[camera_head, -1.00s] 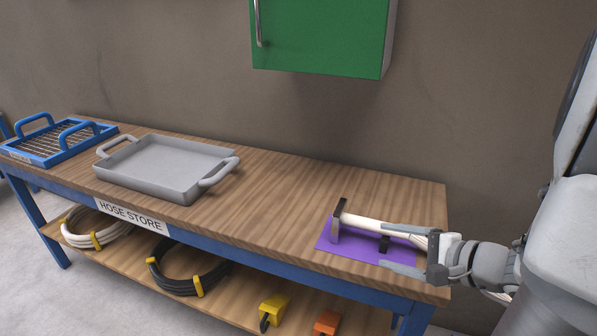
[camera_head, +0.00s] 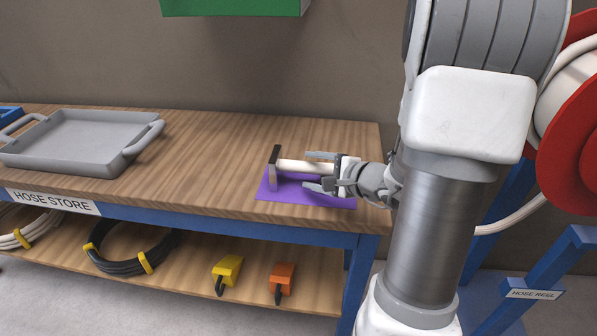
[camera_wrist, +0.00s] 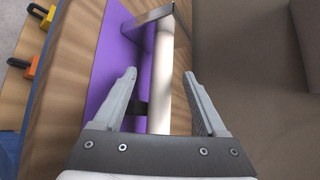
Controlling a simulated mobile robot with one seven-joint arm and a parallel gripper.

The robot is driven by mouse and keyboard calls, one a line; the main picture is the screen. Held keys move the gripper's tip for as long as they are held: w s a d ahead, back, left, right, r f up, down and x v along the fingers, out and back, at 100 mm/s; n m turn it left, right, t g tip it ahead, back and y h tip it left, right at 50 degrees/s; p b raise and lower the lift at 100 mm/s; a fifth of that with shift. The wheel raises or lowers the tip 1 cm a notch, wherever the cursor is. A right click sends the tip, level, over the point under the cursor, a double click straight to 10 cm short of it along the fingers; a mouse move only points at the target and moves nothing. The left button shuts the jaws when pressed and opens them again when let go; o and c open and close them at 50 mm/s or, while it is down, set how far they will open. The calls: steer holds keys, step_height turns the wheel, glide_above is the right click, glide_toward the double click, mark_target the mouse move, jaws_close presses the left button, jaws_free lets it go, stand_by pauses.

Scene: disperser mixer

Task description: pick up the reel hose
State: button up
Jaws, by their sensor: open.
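The reel hose's cream end (camera_head: 292,166) lies above a purple mat (camera_head: 268,188) at the right end of the workbench. Its far end meets an upright grey and dark end piece (camera_head: 274,168). In the wrist view the hose (camera_wrist: 164,75) runs lengthwise between my fingers. My gripper (camera_head: 316,170) is open, with one finger on each side of the hose. In the wrist view my gripper (camera_wrist: 160,77) shows gaps between the fingertips and the hose. A small black support (camera_wrist: 139,108) sits beside the hose. My wrist hides the hose's near part.
A red hose reel (camera_head: 575,140) stands at right, with cream hose (camera_head: 515,216) hanging below it. A grey tray (camera_head: 85,137) stands on the workbench (camera_head: 215,160) at left. A green cabinet (camera_head: 235,6) hangs above. Coiled hoses and yellow and orange items sit on the lower shelf.

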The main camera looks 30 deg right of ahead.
mark_target(303, 167)
steer(key=x, duration=0.3)
steer(key=b+x, duration=0.1)
steer(key=x, duration=0.1)
steer(key=shift+w+a+r, duration=0.1)
steer(key=shift+a+r, duration=0.05)
steer(key=shift+a, duration=0.15)
steer(key=shift+c, duration=0.2)
jaws_close()
steer(key=shift+r, duration=0.1)
